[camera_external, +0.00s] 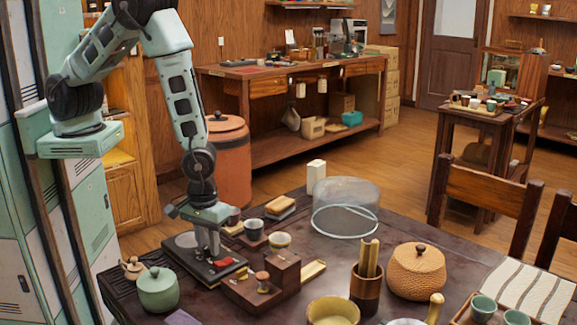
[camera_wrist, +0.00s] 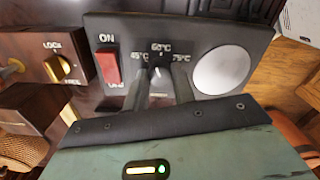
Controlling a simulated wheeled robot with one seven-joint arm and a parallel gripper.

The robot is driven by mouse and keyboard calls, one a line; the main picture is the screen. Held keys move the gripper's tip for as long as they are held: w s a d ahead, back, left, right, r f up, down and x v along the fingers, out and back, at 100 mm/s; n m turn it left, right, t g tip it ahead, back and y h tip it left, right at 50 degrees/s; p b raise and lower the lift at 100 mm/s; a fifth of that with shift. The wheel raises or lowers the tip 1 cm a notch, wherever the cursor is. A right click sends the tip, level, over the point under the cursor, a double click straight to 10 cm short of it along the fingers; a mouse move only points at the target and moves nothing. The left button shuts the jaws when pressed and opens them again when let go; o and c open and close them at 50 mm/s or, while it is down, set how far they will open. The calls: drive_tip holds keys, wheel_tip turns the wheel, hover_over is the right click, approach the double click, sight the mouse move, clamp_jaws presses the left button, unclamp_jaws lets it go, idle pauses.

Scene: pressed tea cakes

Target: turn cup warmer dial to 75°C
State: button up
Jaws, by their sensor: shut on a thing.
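The cup warmer (camera_wrist: 232,31) is a black slab with a red ON switch (camera_wrist: 107,67), a pale round plate (camera_wrist: 222,70) and a dial (camera_wrist: 159,78) marked 45°C, 60°C and 75°C. In the wrist view the dial's light pointer mark appears directed at 60°C. My gripper (camera_wrist: 161,86) is shut on the dial, with one finger on each side, hiding much of it. In the external view the warmer (camera_external: 187,266) lies on the dark table (camera_external: 330,262), and my gripper (camera_external: 209,252) reaches down to it from above.
Right of the warmer in the external view, a wooden block device (camera_external: 285,270) carries a brass knob; the wrist view shows its LOCK/FREE knob (camera_wrist: 58,68). A green lidded jar (camera_external: 158,290) stands nearby at left. Small cups (camera_external: 253,227) and a clear dome (camera_external: 346,205) stand behind.

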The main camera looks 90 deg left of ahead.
drive_tip(key=m, duration=0.4)
drive_tip(key=shift+m, duration=0.4)
drive_tip(key=m, duration=0.3)
drive_tip(key=shift+m, duration=0.3)
drive_tip(key=m, duration=0.3)
drive_tip(key=shift+m, duration=0.3)
drive_tip(key=shift+m+b, duration=0.3)
drive_tip(key=shift+m, duration=1.6)
drive_tip(key=shift+w, duration=0.1)
drive_tip(key=o, duration=1)
drive_tip(key=shift+r, duration=0.1)
